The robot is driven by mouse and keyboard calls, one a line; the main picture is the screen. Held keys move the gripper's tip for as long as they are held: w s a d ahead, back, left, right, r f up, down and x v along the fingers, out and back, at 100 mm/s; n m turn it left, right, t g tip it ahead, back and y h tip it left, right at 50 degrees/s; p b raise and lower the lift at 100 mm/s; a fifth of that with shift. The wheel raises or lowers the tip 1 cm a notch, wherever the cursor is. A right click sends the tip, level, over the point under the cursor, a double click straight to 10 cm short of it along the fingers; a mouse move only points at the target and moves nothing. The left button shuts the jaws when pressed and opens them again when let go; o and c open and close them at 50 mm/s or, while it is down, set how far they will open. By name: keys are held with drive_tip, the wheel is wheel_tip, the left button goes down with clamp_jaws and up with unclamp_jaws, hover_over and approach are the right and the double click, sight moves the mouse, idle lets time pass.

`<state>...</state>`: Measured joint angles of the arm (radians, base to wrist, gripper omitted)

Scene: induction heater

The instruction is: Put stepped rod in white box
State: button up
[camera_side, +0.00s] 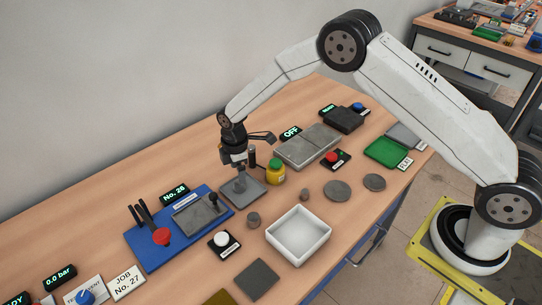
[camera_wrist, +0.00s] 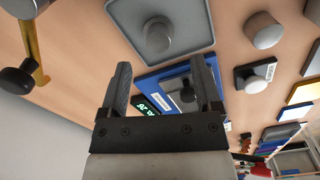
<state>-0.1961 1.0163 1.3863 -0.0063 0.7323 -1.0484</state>
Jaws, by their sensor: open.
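The white box (camera_side: 298,237) is open-topped and looks empty, right of my gripper in the side view. A grey rod-like part (camera_side: 240,184), which looks stepped, stands on a grey square tray (camera_side: 255,196) below my gripper. In the wrist view the part (camera_wrist: 158,36) shows on the tray (camera_wrist: 202,27), beyond the fingertips and clear of them. My gripper (camera_side: 238,166) points down above the part, apart from it as far as I can tell. In the wrist view its two fingers (camera_wrist: 160,76) are spread with nothing between them.
A yellow jar (camera_side: 276,172) stands close right of my gripper. A white button (camera_side: 222,239) is in front.

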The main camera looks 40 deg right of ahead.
sight(239, 185)
drive_tip(key=shift+f, duration=0.2)
drive_tip(key=shift+w+a+f, duration=0.1)
drive_tip(key=shift+w+f, duration=0.05)
drive_tip(key=shift+f, duration=2.3)
clamp_jaws()
